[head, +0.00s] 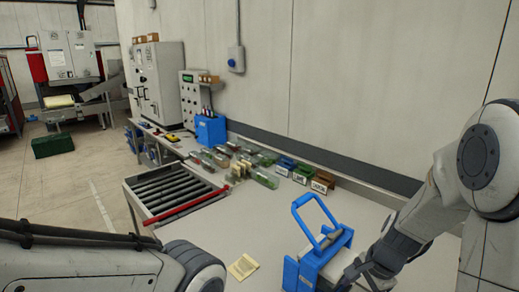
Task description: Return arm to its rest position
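My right arm comes in from the right edge, bent, and reaches down to the table's front. Its gripper (352,275) is low beside the right side of a blue carrier (292,272) with a raised handle. I cannot tell whether the fingers touch the carrier or whether they are open or shut. My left arm lies across the bottom left corner. Only its thick links show, and its gripper is out of the picture.
A roller conveyor (172,188) with a red bar (190,206) stands at the left. Several bottles (263,178) and small bins (322,181) line the wall. A blue crate (210,131) stands behind. A paper note (243,267) lies in front. The middle table (250,215) is clear.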

